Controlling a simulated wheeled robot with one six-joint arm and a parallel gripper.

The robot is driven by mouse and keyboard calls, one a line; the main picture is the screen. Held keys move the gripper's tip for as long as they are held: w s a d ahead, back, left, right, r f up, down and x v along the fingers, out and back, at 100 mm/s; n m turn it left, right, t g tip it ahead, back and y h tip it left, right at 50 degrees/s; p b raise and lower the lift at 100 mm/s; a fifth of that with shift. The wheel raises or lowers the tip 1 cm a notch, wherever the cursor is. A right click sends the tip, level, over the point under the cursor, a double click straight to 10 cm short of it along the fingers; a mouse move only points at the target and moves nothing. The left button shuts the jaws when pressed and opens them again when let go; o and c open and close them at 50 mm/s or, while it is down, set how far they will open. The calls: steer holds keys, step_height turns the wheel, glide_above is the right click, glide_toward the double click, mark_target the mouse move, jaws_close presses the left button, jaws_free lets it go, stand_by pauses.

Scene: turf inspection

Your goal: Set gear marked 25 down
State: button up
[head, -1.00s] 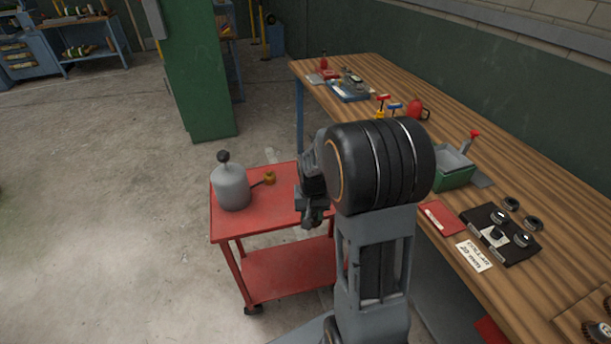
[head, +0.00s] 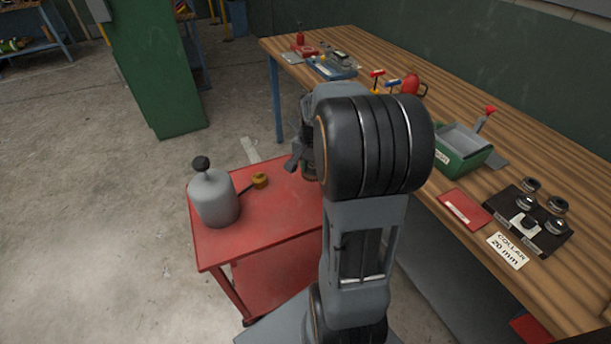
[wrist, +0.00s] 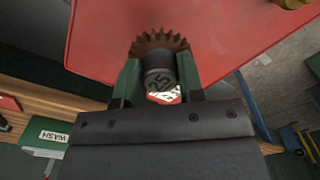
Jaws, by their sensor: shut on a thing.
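Behind the gear, in the wrist view, is the red top of the cart (wrist: 215,35). I cannot tell whether the gear touches it. In the head view my gripper (head: 300,165) is over the far right part of the red cart (head: 275,225), mostly hidden by my arm, and the gear cannot be made out there.
The wooden bench (head: 440,95) on the right holds a green bin (head: 463,155), a collar tray (head: 527,222) and a red booklet (head: 465,209). The cart's front top is clear.

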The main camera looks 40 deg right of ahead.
glide_above(306, 184)
step_height(306, 184, down, 5)
steer(key=shift+s+f, duration=0.1)
steer(key=shift+f, duration=1.5)
steer(key=shift+f+b, duration=0.2)
steer(key=shift+b, duration=0.15)
steer(key=o, duration=0.9)
